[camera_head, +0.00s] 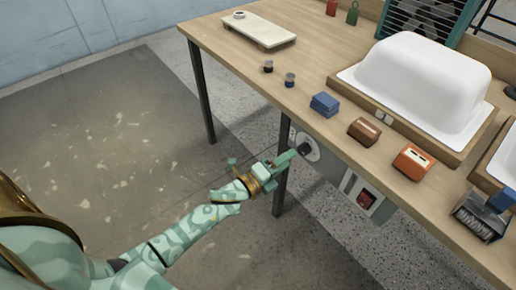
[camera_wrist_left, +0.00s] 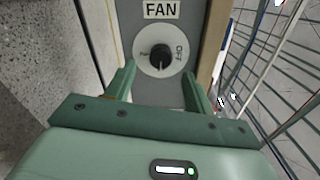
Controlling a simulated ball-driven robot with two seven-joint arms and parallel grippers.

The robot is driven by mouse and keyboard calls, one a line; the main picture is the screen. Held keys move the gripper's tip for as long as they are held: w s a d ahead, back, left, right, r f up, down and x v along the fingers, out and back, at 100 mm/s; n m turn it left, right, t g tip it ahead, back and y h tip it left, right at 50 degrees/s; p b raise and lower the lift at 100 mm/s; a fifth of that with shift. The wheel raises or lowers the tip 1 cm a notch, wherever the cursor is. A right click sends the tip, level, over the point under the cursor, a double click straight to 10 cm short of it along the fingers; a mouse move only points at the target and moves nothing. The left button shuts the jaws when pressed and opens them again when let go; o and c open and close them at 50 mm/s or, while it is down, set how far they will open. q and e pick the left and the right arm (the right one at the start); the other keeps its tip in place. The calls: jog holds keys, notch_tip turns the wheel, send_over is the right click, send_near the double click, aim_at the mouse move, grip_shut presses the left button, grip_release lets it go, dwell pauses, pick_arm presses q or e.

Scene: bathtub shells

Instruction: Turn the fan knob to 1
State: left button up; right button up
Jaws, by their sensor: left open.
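The black fan knob (camera_wrist_left: 160,56) sits in the middle of a round white dial (camera_wrist_left: 145,66) on a grey panel, under a FAN label (camera_wrist_left: 161,9). Small rotated lettering shows on the dial's right side; the knob's setting is hard to tell. In the head view the knob (camera_head: 305,149) is below the table's front edge. My left gripper (camera_wrist_left: 160,82) is open, with one finger either side of the dial in the wrist view and the knob between and beyond them. In the head view the left gripper (camera_head: 290,158) is close to the knob; contact is not clear.
The panel (camera_head: 349,181) under the table also carries a red switch (camera_head: 367,199). A table leg (camera_head: 281,175) stands behind my left gripper.

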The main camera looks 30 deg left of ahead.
pick_arm(q)
jog(key=p+v, duration=0.1)
jog(key=v, duration=1)
jog(key=shift+s+p, duration=0.25)
jog(key=shift+p, duration=0.15)
pick_arm(e)
jog(key=shift+w+r, duration=0.7)
jog(key=shift+r, duration=0.2)
jog(key=shift+d, duration=0.15)
